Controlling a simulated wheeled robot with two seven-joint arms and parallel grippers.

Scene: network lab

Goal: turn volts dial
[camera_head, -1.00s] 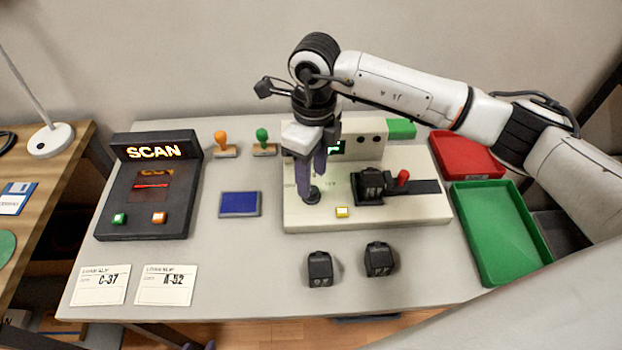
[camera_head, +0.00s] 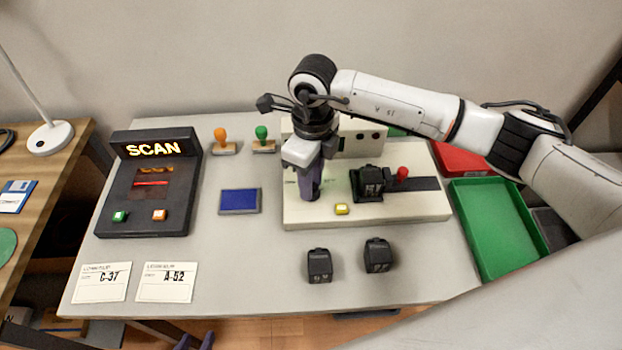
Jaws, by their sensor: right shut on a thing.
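The cream test station (camera_head: 420,207) stands on the table right of centre. My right gripper (camera_head: 311,197) points down onto the left part of its deck. Its purple fingers are shut on the volts dial, which they and the wrist hide. The dial's markings and setting cannot be read. My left gripper (camera_head: 195,342) shows only as two purple fingertips at the bottom edge, below the table's front, apart and empty.
A yellow button (camera_head: 342,209) and a black block (camera_head: 370,183) beside a red-knobbed lever (camera_head: 402,173) sit right of my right gripper. Two black blocks lie in front. A scanner (camera_head: 150,205) stands left; green (camera_head: 497,228) and red trays stand right.

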